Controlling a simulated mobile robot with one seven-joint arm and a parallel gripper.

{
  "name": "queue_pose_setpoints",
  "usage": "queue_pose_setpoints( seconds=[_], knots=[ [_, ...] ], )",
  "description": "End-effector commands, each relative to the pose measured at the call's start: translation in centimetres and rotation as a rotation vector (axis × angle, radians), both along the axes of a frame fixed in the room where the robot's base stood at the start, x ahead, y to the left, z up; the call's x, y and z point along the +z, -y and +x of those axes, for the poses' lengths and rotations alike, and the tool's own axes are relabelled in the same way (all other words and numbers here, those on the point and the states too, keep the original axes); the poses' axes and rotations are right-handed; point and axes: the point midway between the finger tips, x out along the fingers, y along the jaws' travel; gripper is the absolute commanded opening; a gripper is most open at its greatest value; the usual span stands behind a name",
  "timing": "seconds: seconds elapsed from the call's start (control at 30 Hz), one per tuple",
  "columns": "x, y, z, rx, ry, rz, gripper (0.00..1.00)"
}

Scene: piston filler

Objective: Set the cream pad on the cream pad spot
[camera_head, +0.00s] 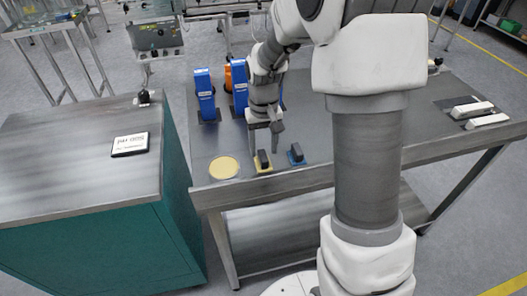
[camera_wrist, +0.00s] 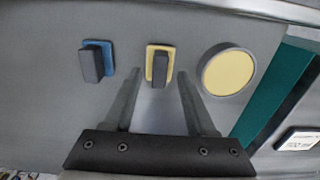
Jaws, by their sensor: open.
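The cream pad (camera_head: 269,169) lies on the table near its front edge, with a dark upright grip block on top. In the wrist view the cream pad (camera_wrist: 151,69) shows between my two fingers. The cream pad spot (camera_head: 224,168), a flat round cream disc, is just left of the pad in the head view. It shows right of the pad in the wrist view (camera_wrist: 228,72) and is bare. My gripper (camera_head: 264,148) is open and empty, pointing down over the pad's block. I cannot tell whether the fingertips reach down beside the block.
A blue pad (camera_wrist: 83,46) with a similar dark block lies right beside the cream pad in the head view. Blue boxes (camera_head: 206,96) and an orange item (camera_head: 228,78) stand behind. White bars (camera_head: 472,109) lie far right. A teal cabinet (camera_head: 110,235) stands left.

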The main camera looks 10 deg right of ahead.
Motion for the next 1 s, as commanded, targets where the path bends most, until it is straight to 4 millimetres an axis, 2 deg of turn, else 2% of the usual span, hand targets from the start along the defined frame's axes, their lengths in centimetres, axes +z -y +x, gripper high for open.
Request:
queue_pose_setpoints(
  seconds=[0.03,0.1,0.3,0.63,0.77,1.0],
  knots=[
    [1.5,0.0,0.1,0.000,0.006,0.000,0.56],
    [3.1,0.0,0.1,0.000,0.006,0.000,0.56],
    [7.1,0.0,0.0,0.000,0.004,0.000,0.56],
    [10.4,0.0,-0.6,0.000,0.017,-0.001,0.56],
    [12.8,0.1,-2.6,0.001,0.069,-0.006,0.56],
    [17.6,0.2,-8.5,0.002,0.206,-0.013,0.56]
  ],
)
